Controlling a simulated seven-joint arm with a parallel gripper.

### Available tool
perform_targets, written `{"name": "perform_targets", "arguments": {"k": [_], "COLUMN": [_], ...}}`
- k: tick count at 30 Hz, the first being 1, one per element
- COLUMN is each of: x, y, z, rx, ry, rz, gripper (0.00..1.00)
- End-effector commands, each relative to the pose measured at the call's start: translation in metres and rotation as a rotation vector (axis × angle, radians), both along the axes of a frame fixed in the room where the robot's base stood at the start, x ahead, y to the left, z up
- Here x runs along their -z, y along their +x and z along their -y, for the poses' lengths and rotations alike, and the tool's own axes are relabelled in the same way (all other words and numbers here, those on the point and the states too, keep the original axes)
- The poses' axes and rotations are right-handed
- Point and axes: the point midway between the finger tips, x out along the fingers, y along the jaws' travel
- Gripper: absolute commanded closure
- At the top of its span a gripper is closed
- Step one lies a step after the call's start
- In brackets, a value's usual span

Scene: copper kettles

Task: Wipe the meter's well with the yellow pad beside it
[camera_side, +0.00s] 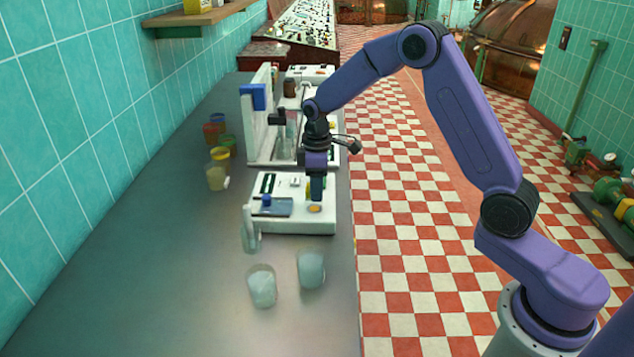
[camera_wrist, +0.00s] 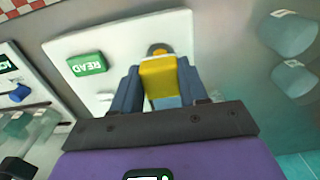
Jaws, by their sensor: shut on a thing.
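The white meter (camera_side: 290,222) lies on the grey bench in the side view, with a blue-capped item and a dark panel on its top. It also shows in the wrist view (camera_wrist: 120,42) with a green READ button (camera_wrist: 87,64). My gripper (camera_side: 317,197) points down over the meter's right part. In the wrist view my gripper (camera_wrist: 160,85) is shut on the yellow pad (camera_wrist: 160,76). Whether the pad touches the meter cannot be told.
Two clear cups (camera_side: 262,286) (camera_side: 311,268) stand in front of the meter, and a pale clear vessel (camera_side: 250,232) is at its left corner. A white stand (camera_side: 262,130) rises behind. Coloured jars (camera_side: 218,172) are at the left.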

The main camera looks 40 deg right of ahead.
Motion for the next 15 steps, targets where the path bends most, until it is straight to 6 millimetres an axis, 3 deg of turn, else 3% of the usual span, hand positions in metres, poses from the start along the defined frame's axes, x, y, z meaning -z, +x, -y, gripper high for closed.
{"name": "perform_targets", "arguments": {"k": [7, 15], "x": [-0.003, -0.039], "y": [0.002, 0.011], "z": [-0.001, -0.012], "rx": [-0.001, -0.001], "ry": [0.001, 0.001], "rz": [0.002, 0.002], "gripper": [0.81, 0.81]}}
